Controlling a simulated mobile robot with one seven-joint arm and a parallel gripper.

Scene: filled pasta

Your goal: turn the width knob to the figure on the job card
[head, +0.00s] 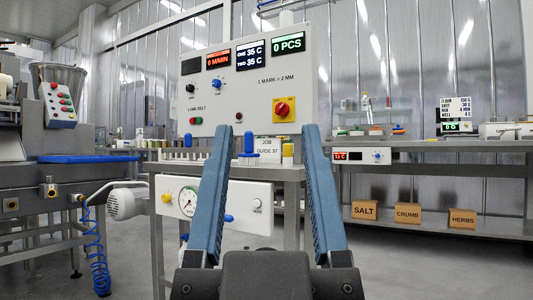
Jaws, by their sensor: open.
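My gripper (267,135) is open and empty in the head view, its two blue fingers pointing ahead toward the machine. The job card (268,150) is a white card reading "JOB GUIDE 37", seen between the fingers beyond them. Behind it stands a white control panel (246,80) marked "1 MARK = 2 MM". It carries a black knob (190,89) and a blue knob (216,85); their labels are too small to read. The lower white panel has a yellow knob (166,198), a dial gauge (188,201) and a knob labelled NOSE (257,202). I cannot tell which is the width knob.
Blue handles, one upright (249,143), stand near the card. A steel machine (50,185) is at left. At right, a shelf holds SALT (365,211), CRUMB and HERBS boxes. Floor between is clear.

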